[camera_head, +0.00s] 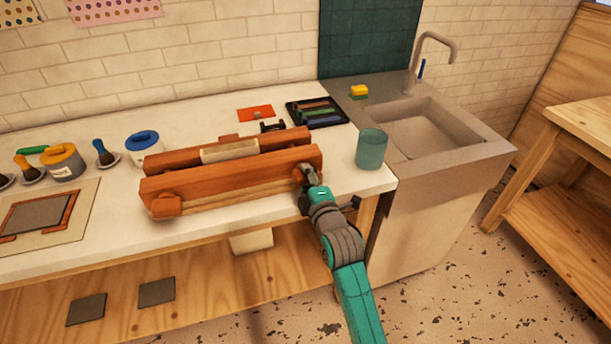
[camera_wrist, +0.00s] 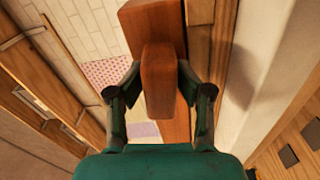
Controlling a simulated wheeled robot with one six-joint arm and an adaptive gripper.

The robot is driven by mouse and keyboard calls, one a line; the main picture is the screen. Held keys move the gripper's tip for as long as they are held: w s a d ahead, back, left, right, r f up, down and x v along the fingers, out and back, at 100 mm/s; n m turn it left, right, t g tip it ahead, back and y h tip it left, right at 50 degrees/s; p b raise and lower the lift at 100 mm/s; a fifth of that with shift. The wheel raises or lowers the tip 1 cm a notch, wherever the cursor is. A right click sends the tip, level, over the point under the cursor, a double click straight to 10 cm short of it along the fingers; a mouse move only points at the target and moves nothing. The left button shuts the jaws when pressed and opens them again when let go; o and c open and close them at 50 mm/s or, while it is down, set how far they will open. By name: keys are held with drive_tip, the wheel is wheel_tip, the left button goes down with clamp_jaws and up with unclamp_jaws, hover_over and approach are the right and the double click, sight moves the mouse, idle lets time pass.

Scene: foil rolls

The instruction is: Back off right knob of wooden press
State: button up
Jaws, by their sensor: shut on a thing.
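The wooden press (camera_head: 230,184) lies along the white worktop, a reddish-brown beam in front of a second one. Its left knob (camera_head: 166,206) shows at the front left end. Its right knob is mostly covered by my gripper (camera_head: 306,176) in the head view. In the wrist view the right knob (camera_wrist: 158,85) is a brown wooden block in front of the press beam (camera_wrist: 150,18). My gripper (camera_wrist: 158,98) has one finger on each side of this knob and is shut on it.
A teal glass (camera_head: 371,149) stands close to the right of my gripper. Behind the press are a dark tray (camera_head: 340,121) and an orange card (camera_head: 255,114). A sink (camera_head: 425,135) is at the right. Tubs and brushes stand at the left.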

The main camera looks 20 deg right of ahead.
drive_tip(key=shift+r, duration=0.15)
drive_tip(key=o, duration=0.8)
drive_tip(key=shift+w+d, duration=0.1)
drive_tip(key=shift+w, duration=0.05)
drive_tip(key=shift+o, duration=0.2)
drive_tip(key=shift+s, duration=0.35)
drive_tip(key=s, duration=1.1)
drive_tip(key=shift+s, duration=0.2)
drive_tip(key=shift+d, duration=0.1)
